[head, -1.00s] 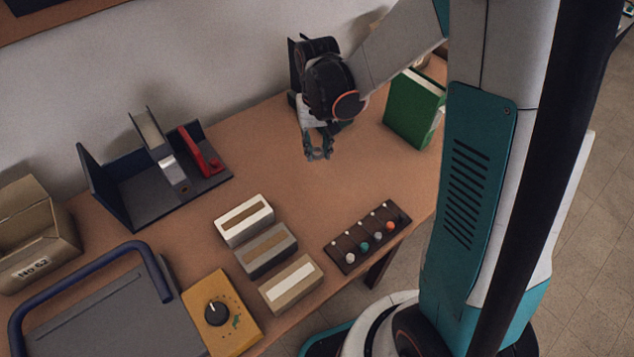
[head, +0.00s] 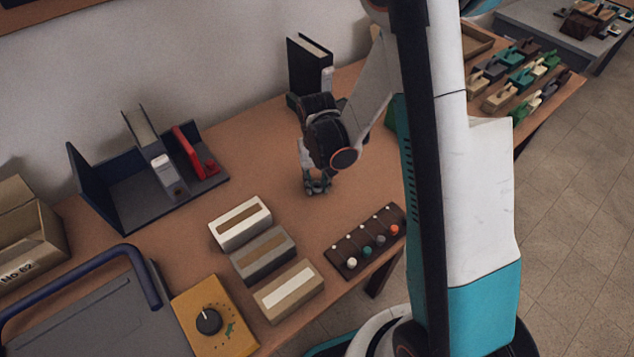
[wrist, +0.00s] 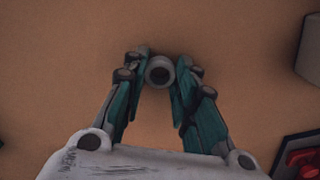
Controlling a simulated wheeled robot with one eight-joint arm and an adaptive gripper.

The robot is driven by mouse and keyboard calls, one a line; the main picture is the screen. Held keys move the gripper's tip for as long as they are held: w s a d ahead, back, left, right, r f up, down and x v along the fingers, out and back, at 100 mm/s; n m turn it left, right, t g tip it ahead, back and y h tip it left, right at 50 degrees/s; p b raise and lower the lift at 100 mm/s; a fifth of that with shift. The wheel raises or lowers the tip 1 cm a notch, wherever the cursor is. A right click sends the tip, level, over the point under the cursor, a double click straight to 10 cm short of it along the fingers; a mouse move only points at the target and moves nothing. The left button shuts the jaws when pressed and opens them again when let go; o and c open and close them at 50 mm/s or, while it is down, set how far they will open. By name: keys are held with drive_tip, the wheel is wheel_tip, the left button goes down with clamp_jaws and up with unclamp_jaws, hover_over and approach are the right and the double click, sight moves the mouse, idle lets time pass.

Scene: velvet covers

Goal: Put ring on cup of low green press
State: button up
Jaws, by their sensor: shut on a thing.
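My gripper (head: 317,187) is low over the brown table, right of the middle of its open area. In the wrist view its teal fingers (wrist: 160,75) are closed around a small grey ring (wrist: 160,71) with a dark centre, held at the fingertips. At the far right, a group of small presses with levers includes green ones (head: 523,108). They are too small to tell which is the low one, and their cups cannot be made out.
Three striped boxes (head: 262,252) and a dark strip with coloured knobs (head: 368,243) lie near the front edge. A dark stand with a red lever (head: 190,150) is at the left. A black binder (head: 308,66) stands at the back wall. Bare table surrounds my gripper.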

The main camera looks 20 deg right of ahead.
drive_tip(key=o, duration=0.4)
drive_tip(key=shift+f, duration=0.1)
drive_tip(key=o, duration=0.4)
drive_tip(key=shift+c, duration=0.2)
